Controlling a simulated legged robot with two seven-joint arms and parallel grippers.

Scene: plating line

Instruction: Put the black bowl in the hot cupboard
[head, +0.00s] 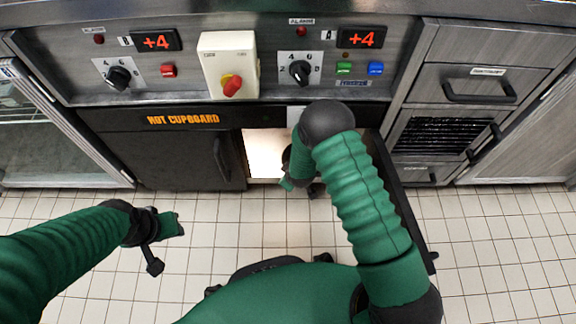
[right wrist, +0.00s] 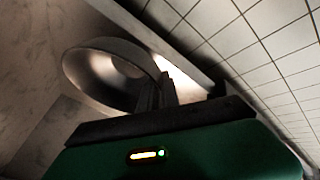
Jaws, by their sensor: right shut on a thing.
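The black bowl (right wrist: 108,75) is in the right wrist view, tilted, with its inside lit from beyond. My right gripper (right wrist: 156,94) is shut on the bowl's rim. In the head view the right arm reaches into the lit opening of the hot cupboard (head: 195,162); the arm hides most of the hand and bowl there. The cupboard's left door is shut and its right door (head: 402,195) stands open toward me. My left gripper (head: 165,240) is over the floor at the left, away from the cupboard; its jaw gap is unclear.
A control panel with knobs, displays and a red-yellow switch (head: 232,84) is above the cupboard. A drawer (head: 480,90) and a vent grille (head: 437,137) are to the right. A glass-fronted cabinet (head: 45,135) is at the left. The tiled floor in front is clear.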

